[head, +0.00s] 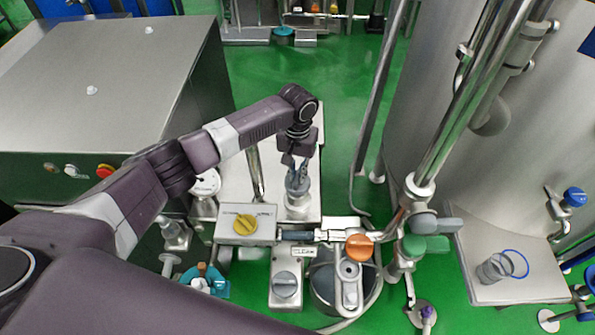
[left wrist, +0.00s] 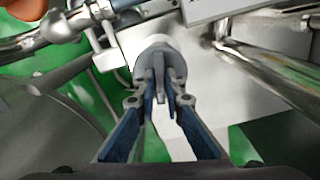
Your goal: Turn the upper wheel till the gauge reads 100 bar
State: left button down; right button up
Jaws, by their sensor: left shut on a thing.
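My left gripper (head: 298,172) reaches down onto a grey round wheel (head: 298,196) on a pale metal plate. The left wrist view shows the two blue-grey fingers (left wrist: 160,88) shut on the raised bar of this grey wheel (left wrist: 152,48). I take it to be the upper wheel; the fingers hide part of it. A round white dial (head: 206,182), likely the gauge, stands left of the plate, partly behind my arm. Its reading is too small to tell. My right gripper is not in view.
A yellow knob (head: 245,224) and another grey knob (head: 286,285) sit nearby. An orange knob (head: 360,247) and a green handle (head: 425,245) are to the right. An upright steel pipe (head: 255,172) stands close left of the gripper. A large tank (head: 450,130) fills the right.

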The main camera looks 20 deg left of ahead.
aim_at(297, 176)
pick_arm(q)
jog(key=m+p, duration=0.1)
jog(key=m, duration=0.1)
jog(key=shift+r+m, duration=0.15)
jog(key=shift+m, duration=0.15)
jog(key=shift+w+m+p, duration=0.1)
jog(key=shift+m+p, duration=0.25)
jog(key=shift+m, duration=1.25)
jog(key=c, duration=2)
grip_release()
notch_tip(297, 176, up, 12)
jog(key=shift+f, duration=0.1)
